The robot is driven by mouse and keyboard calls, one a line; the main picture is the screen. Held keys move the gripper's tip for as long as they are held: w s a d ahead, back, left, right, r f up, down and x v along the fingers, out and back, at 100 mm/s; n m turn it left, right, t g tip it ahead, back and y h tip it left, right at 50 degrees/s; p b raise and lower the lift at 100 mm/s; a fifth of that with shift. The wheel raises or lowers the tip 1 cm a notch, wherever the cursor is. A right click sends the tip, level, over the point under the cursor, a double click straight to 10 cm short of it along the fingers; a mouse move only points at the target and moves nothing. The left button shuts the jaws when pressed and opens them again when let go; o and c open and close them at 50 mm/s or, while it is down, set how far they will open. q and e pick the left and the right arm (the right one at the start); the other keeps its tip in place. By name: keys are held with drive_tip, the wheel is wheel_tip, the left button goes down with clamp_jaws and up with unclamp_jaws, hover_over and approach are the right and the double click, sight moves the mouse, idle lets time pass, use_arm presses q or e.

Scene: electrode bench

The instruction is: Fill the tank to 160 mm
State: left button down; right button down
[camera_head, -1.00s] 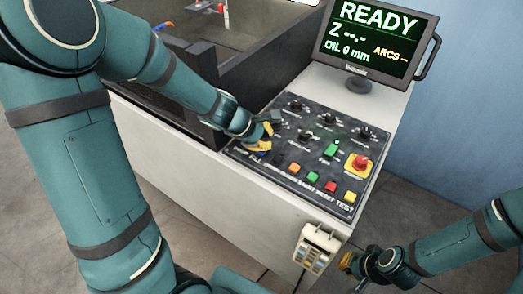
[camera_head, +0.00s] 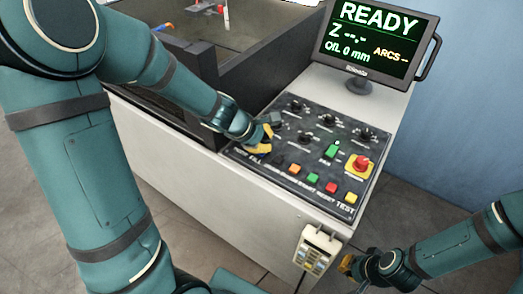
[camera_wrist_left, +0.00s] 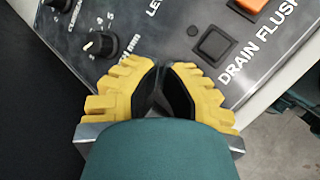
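The monitor (camera_head: 375,38) reads READY, Z --.-, OIL 0 mm and ARCS --. The control panel (camera_head: 300,150) below it carries knobs and a row of buttons. My left gripper (camera_head: 262,143) is at the panel's left end, near the FILL label (camera_head: 253,161). In the left wrist view its yellow fingers (camera_wrist_left: 163,68) meet closely at the tips, with nothing seen between them. They hide the panel spot left of the dark square button (camera_wrist_left: 213,45) by the DRAIN label. Contact with a button cannot be told. My right gripper (camera_head: 347,264) is low at right, away from the panel.
The tank (camera_head: 265,50) stands behind the panel with dark walls. A red emergency button (camera_head: 361,163) sits on a yellow base at the panel's right. A handheld pendant (camera_head: 317,247) hangs on the cabinet front. Open floor lies in front.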

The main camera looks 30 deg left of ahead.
use_arm(q)
drive_tip(key=shift+f, duration=0.15)
idle(0.3)
drive_tip(key=shift+r+p, duration=0.75)
drive_tip(key=shift+r, duration=0.15)
wheel_tip(320, 180, up, 5)
drive_tip(key=p, duration=0.4)
drive_tip(key=shift+p, duration=0.4)
